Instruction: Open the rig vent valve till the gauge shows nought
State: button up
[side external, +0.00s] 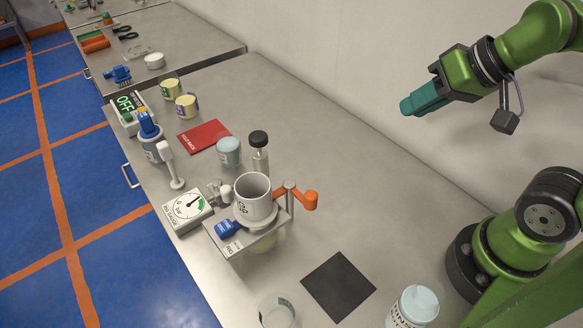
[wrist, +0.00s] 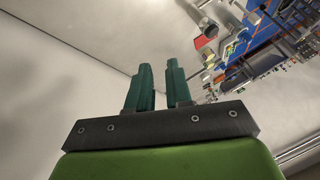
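My gripper (side external: 408,106), with teal fingers, is high at the upper right, well away from the rig. In the wrist view its fingers (wrist: 159,78) stand apart with nothing between them. The rig holds a white-grey cup (side external: 253,203) on a small metal stand. A blue handle (side external: 230,229) is at the stand's front left, and an orange handle (side external: 308,200) on a metal post is at its right. I cannot tell which handle is the vent valve. The white rig gauge (side external: 187,207) has a dark needle over a dial with a green band; its exact reading is too small.
A tall black-capped bottle (side external: 259,150), a light-blue jar (side external: 228,152) and a white upright tool (side external: 171,165) stand close behind the rig. A red booklet (side external: 204,136) lies further back. A black mat (side external: 338,286) and white jar (side external: 414,308) are in front.

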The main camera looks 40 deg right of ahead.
jog(key=o, duration=0.4)
jog(key=shift+w+a+f+n+g, duration=0.25)
jog(key=shift+w+a+f+g, duration=0.1)
jog(key=shift+w+a, duration=0.3)
jog(key=shift+w+a+f+n+g, duration=0.25)
jog(key=shift+w+a+g, duration=0.1)
jog(key=shift+w+a, duration=0.2)
jog(key=shift+o, duration=0.4)
jog(key=w+a+n+g, duration=0.1)
jog(key=w+a+g, duration=0.2)
jog(key=w+a, duration=0.6)
jog(key=shift+w+a+r+n, duration=0.2)
jog(key=shift+a+n, duration=0.1)
jog(key=shift+n, duration=0.1)
jog(key=m+g+h, duration=0.2)
jog(key=m+g, duration=0.1)
jog(key=m, duration=0.1)
send_over(226, 188)
jog(key=shift+f, duration=1.45)
notch_tip(226, 188, down, 16)
jog(key=shift+n, duration=0.3)
grip_shut()
